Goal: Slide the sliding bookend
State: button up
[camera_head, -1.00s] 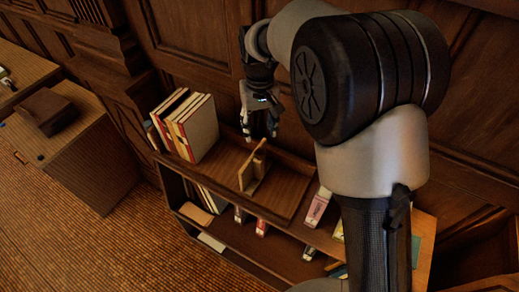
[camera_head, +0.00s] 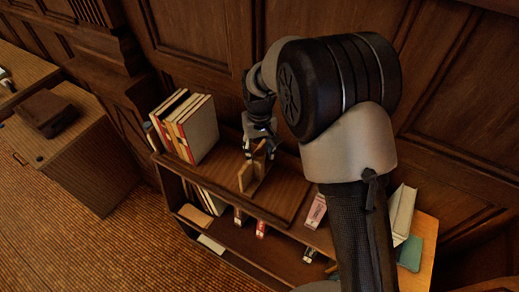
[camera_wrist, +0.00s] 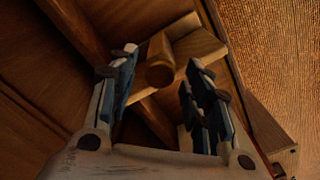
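The sliding bookend (camera_head: 246,178) is an upright wooden piece on the top of the low bookcase, right of a row of books and apart from them.
Several upright books (camera_head: 196,130) stand at the left end of the bookcase top. The top is bare between them and the bookend. More books (camera_head: 402,214) are at the right end. The panelled wall (camera_head: 210,50) is close behind. A desk (camera_head: 75,145) stands at left.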

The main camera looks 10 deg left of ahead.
grip_shut()
dwell(0.3)
jog(key=s+d, duration=0.2)
jog(key=d, duration=0.5)
jog(key=s+d+b, duration=0.1)
jog(key=s+d, duration=0.2)
jog(key=d, duration=0.3)
jog(key=shift+d, duration=0.4)
jog(key=shift+o, duration=0.8)
grip_release()
jog(key=shift+d, duration=0.2)
jog(key=shift+a, duration=0.1)
